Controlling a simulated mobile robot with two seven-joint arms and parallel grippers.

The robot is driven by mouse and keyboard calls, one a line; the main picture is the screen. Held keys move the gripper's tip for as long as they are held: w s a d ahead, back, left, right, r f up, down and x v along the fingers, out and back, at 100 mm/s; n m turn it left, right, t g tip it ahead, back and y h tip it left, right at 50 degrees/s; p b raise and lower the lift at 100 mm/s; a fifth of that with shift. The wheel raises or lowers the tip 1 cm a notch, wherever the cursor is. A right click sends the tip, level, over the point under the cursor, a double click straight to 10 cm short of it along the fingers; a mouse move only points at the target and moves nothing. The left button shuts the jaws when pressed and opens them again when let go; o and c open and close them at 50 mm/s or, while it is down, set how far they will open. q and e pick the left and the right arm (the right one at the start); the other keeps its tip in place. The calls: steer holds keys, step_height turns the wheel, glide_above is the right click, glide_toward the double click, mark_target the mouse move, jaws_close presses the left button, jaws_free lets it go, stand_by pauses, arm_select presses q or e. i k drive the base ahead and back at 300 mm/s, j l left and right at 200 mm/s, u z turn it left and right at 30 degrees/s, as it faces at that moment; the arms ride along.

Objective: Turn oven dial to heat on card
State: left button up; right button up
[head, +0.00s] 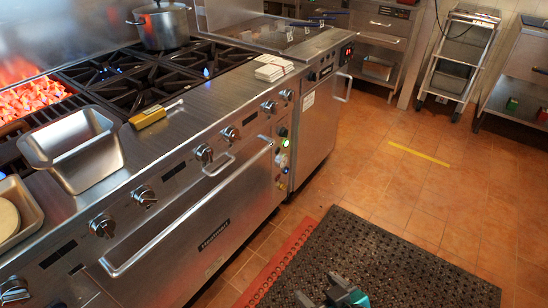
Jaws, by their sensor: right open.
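The oven (210,225) has a long handle and a steel front. A black dial (283,132) sits on the oven's right strip, above a green lit lamp (285,143). I cannot tell which dial is the oven's. A stack of white cards or papers (270,70) lies on the counter; no writing is readable. My right gripper (333,292) is open at the bottom edge, over the black mat, apart from the oven. My left gripper is out of view.
A perforated black mat (390,255) with a red edge lies before the oven. The tiled floor (400,170) to the right is open. Burners, a pot (162,25), steel pans (75,150) and a yellow-handled tool (150,116) are on the range. A wheeled rack (458,60) stands behind.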

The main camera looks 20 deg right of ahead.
mark_target(283, 132)
steer(key=i+l, duration=0.4)
steer(key=i+l+u, duration=0.15)
steer(key=i+l, duration=0.2)
steer(key=l, duration=0.2)
steer(key=i+l, duration=0.4)
steer(key=i+l+u, duration=0.1)
steer(key=i+l, duration=0.25)
steer(key=l, duration=0.25)
